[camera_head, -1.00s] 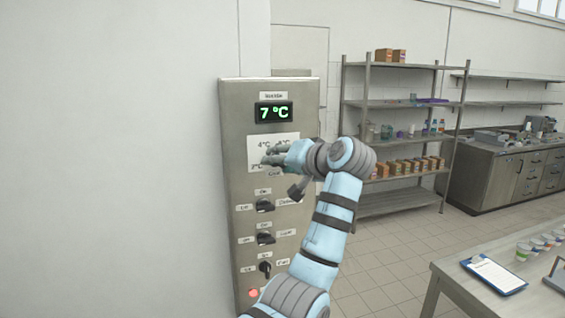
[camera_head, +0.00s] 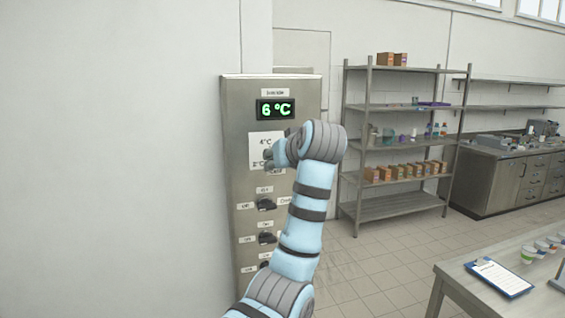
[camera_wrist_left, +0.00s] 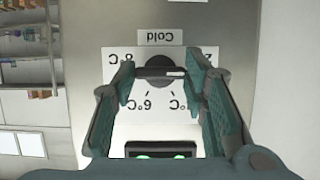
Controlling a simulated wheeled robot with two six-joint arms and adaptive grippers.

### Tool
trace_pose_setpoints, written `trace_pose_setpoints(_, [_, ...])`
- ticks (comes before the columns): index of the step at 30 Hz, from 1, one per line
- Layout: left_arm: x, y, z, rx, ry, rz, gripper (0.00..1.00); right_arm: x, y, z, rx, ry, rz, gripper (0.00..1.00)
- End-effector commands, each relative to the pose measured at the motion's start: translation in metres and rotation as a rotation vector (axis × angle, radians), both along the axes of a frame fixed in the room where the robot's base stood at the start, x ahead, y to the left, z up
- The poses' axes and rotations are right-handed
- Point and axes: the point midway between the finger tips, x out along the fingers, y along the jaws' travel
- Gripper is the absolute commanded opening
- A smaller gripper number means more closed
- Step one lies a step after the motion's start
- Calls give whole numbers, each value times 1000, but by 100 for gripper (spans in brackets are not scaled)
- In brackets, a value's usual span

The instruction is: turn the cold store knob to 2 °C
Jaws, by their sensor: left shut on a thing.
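The cold store knob (camera_wrist_left: 158,67) is dark and round, with a white mark on its right part in the left wrist view. It sits on a white dial plate (camera_head: 259,143) marked in °C, upside down in the wrist view, below the "Cold" label (camera_wrist_left: 147,37). My left gripper (camera_wrist_left: 160,76) is shut on the knob, one finger on each side. In the head view, my left gripper (camera_head: 268,158) is at the plate and hides the knob. The green display (camera_head: 275,110) above reads 6 °C.
The steel panel (camera_head: 236,135) carries several lower knobs (camera_head: 266,204) close under my arm. A shelf rack (camera_head: 400,142) stands behind to the right. A table (camera_head: 455,277) with a clipboard (camera_head: 499,277) is at the right front. Open tiled floor lies between.

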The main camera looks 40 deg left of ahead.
Motion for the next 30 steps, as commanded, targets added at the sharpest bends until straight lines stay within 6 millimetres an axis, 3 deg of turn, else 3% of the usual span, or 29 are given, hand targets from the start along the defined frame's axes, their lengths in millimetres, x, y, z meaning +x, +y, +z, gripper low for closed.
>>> trace_pose_setpoints(14, [0,1,3,-5,-19,1,12,0,0,0,0,0,0,0])
trace_pose_setpoints(15, [0,1,3,-5,-19,1,45,0,0,0,0,0,0,0])
trace_pose_setpoints(18, [0,1,3,-5,-17,1,60,0,0,0,0,0,0,0])
trace_pose_setpoints(30, [-5,-8,5,-6,-15,-1,60,0,-1,0,-1,-1,0,0])
